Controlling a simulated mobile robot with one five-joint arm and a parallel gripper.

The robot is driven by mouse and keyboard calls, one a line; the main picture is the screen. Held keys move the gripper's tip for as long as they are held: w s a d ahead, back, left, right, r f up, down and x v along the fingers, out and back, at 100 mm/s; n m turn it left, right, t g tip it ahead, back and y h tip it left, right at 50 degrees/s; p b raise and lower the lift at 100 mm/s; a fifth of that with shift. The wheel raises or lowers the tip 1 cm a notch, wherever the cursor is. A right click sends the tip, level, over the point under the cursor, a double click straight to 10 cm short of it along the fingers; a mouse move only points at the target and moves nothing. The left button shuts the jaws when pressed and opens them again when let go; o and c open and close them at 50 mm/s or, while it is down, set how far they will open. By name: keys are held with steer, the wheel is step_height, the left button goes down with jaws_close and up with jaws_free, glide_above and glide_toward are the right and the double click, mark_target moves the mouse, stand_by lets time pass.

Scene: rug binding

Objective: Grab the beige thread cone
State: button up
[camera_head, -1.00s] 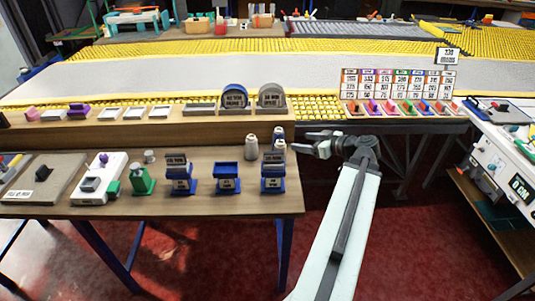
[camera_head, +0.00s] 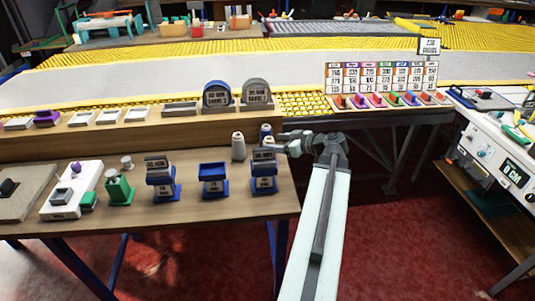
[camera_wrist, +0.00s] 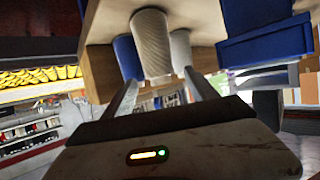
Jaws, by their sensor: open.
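A pale beige-grey thread cone (camera_wrist: 152,42) shows in the wrist view ahead of my gripper, roughly in line with the gap between the fingers. A whiter cone (camera_wrist: 182,52) is close beside it on the right, and a blue one (camera_wrist: 127,58) on the left. Which of these is the beige one is hard to tell there. My gripper (camera_head: 284,141) is at the table's right end beside the cones, open and empty; its fingers (camera_wrist: 158,88) are apart.
A blue stand with a label (camera_head: 263,172) stands close in front of the gripper; a blue block (camera_wrist: 265,42) looms at upper right in the wrist view. A raised wooden shelf (camera_head: 180,137) runs behind the cones. Open red floor (camera_head: 385,235) lies right of the table.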

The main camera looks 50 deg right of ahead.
mark_target(271, 139)
steer(key=b+x, duration=0.1)
steer(key=x, duration=0.3)
steer(key=shift+r, duration=0.1)
jaws_close()
steer(key=shift+r+p, duration=0.5)
step_height(271, 139, up, 3)
steer(key=p, duration=0.3)
steer(key=shift+r, duration=0.1)
steer(key=s+d, duration=0.3)
steer(key=s, duration=0.4)
steer(key=s+d+p, duration=0.1)
steer(key=s+d, duration=0.2)
steer(key=s, duration=0.4)
steer(key=shift+s+r, duration=0.4)
